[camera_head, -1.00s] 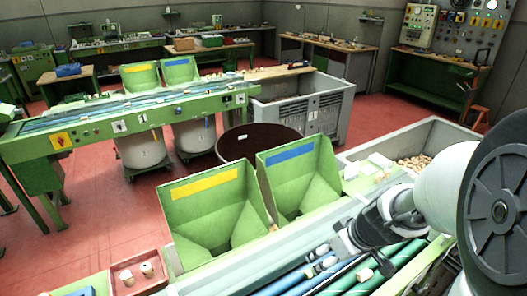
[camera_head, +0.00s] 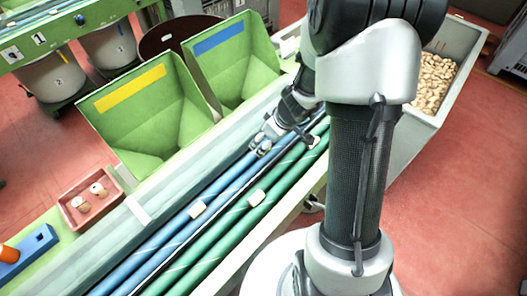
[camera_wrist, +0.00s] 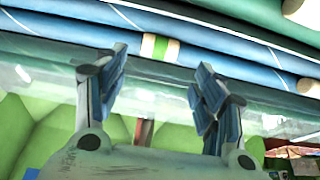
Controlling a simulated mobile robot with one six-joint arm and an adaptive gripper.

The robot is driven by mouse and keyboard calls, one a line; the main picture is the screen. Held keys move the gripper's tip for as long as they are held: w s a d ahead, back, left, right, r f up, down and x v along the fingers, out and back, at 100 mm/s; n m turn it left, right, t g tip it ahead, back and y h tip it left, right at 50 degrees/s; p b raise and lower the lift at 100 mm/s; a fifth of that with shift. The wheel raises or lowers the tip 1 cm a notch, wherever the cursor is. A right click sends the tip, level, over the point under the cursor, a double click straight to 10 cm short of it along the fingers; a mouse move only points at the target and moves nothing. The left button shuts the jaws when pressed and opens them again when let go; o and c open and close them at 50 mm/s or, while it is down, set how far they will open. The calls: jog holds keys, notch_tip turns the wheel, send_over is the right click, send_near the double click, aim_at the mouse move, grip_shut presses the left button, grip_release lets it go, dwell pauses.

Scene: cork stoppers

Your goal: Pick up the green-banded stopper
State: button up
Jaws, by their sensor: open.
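The green-banded stopper (camera_wrist: 160,47) lies on the blue rollers in the wrist view, pale at both ends with a green band. It shows in the gap between my fingertips, beyond them. My gripper (camera_wrist: 155,85) is open and empty, with one finger on each side of the picture. In the head view my gripper (camera_head: 288,143) is low over the far part of the rollers. I cannot make out the green band there.
Pale stoppers lie on the blue rollers (camera_head: 197,209) and green rollers (camera_head: 256,197). A yellow-labelled bin (camera_head: 150,115) and a blue-labelled bin (camera_head: 232,65) stand behind. A red tray (camera_head: 76,221) holds two stoppers. A crate (camera_head: 403,148) of corks is at right.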

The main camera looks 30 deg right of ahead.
jog(key=b+x, duration=0.1)
jog(key=x, duration=0.4)
jog(key=shift+d+f+b, duration=0.1)
jog(key=shift+d+b, duration=0.1)
jog(key=shift+b, duration=0.15)
jog(key=c, duration=0.8)
